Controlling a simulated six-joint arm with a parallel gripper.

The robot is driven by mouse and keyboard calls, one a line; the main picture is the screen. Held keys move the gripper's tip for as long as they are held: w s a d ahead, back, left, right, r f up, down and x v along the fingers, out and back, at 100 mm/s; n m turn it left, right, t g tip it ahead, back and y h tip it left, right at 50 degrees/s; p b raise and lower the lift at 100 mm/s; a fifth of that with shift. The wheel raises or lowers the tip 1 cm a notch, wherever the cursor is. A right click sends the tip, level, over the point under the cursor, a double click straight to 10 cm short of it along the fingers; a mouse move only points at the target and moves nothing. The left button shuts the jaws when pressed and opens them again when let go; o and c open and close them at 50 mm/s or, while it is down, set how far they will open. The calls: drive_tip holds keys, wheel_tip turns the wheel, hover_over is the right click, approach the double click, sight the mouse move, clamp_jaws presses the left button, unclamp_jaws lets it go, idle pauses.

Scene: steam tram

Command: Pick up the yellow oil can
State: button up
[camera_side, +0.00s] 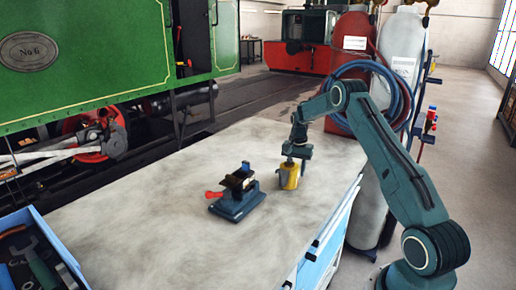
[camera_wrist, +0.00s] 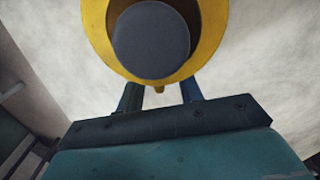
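The yellow oil can (camera_side: 289,177) stands upright on the pale worktop in the side view, near the worktop's right edge. In the wrist view the can (camera_wrist: 98,22) fills the top middle, with a round dark grey cap at its centre. My gripper (camera_side: 303,172) points down right at the can, with a finger beside its right side. In the wrist view the two fingers of my gripper (camera_wrist: 160,95) are apart and run up to the can's near edge. Their tips are hidden behind the can, so I cannot tell whether they press on it.
A dark blue vise (camera_side: 237,195) with a red handle stands on the worktop (camera_side: 150,215) left of the can. A blue tray (camera_side: 35,225) of tools lies at the lower left. Gas cylinders (camera_side: 400,60) with hoses stand behind my arm. The worktop's front left is clear.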

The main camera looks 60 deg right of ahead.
clamp_jaws()
drive_tip(key=shift+r, duration=0.15)
wheel_tip(320, 180, up, 20)
idle(0.8)
idle(0.7)
